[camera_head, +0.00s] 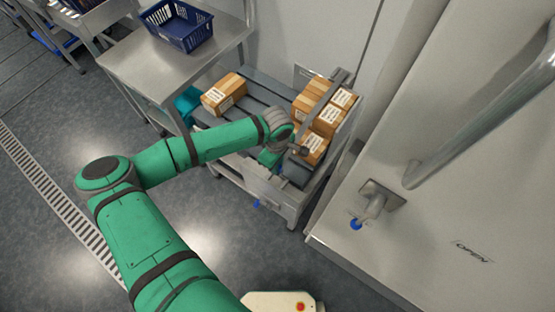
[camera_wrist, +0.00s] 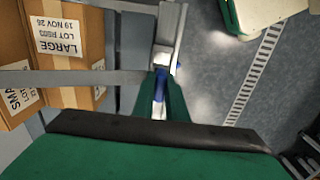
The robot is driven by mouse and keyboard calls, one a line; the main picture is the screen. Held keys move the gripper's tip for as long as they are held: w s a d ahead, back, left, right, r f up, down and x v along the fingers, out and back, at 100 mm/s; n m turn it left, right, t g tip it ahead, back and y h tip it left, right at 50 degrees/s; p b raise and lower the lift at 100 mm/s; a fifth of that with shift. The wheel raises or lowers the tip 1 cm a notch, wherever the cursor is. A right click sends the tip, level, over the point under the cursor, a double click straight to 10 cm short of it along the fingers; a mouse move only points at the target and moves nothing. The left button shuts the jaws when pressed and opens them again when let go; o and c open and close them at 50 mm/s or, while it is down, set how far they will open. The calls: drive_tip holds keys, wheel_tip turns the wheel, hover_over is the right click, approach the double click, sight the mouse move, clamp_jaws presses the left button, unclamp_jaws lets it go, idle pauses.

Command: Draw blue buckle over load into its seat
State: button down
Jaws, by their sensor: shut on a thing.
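My gripper (camera_head: 268,160) is at the front right of the low metal cart. In the wrist view, its green fingers (camera_wrist: 160,98) are closed around a small blue buckle (camera_wrist: 159,84), which is mostly hidden between them. A grey strap (camera_wrist: 95,77) runs from the fingers to the left, across the labelled cartons (camera_wrist: 75,45). In the head view, the strap (camera_head: 322,100) lies over the carton load (camera_head: 312,112) toward the cart's back edge. A metal rail (camera_wrist: 170,30) stands close beyond the fingertips. I cannot make out the buckle's seat for certain.
A small blue piece (camera_head: 256,203) shows on the cart's front. One carton (camera_head: 223,93) sits apart on the grey slats. A steel table (camera_head: 140,70) with a blue crate (camera_head: 181,24) stands behind left. A large door with a handle (camera_head: 374,203) closes in on the right.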

drive_tip(key=shift+s+a+f, duration=0.1)
drive_tip(key=shift+s+f, duration=0.1)
drive_tip(key=shift+f, duration=0.25)
drive_tip(key=shift+s+a+f, duration=0.1)
drive_tip(key=shift+s+f, duration=0.1)
drive_tip(key=shift+f, duration=0.25)
drive_tip(key=shift+w+d+f, duration=0.1)
drive_tip(key=shift+f, duration=2.9)
drive_tip(key=shift+f, duration=0.25)
drive_tip(key=c, duration=1.7)
unclamp_jaws()
drive_tip(key=shift+f, duration=0.1)
wheel_tip(320, 180, up, 11)
drive_tip(key=shift+w+d+r, duration=0.1)
drive_tip(key=shift+r, duration=0.1)
